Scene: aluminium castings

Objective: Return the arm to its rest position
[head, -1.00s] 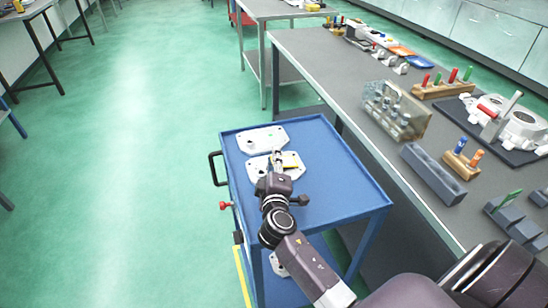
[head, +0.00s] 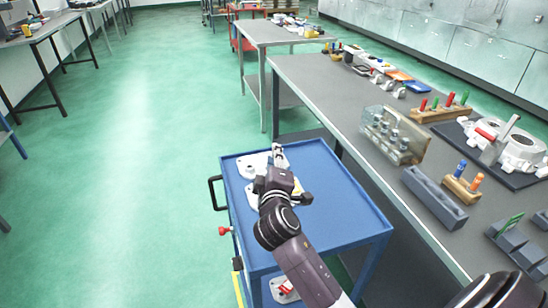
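My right gripper (head: 278,154) is over the blue cart (head: 335,205), above the white castings on its top. Its fingers are small and point away from me, so I cannot tell whether they are open or shut. One white casting (head: 250,164) shows at the cart's far left corner. A second white casting (head: 252,196) lies nearer, mostly hidden by my gripper and wrist. My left gripper is not in view.
A long grey workbench (head: 345,118) on the right holds a clear case (head: 398,130), grey blocks (head: 434,197), wooden peg racks (head: 462,188) and large castings (head: 522,150). The cart has a black handle (head: 213,193) on its left. Green floor on the left is open.

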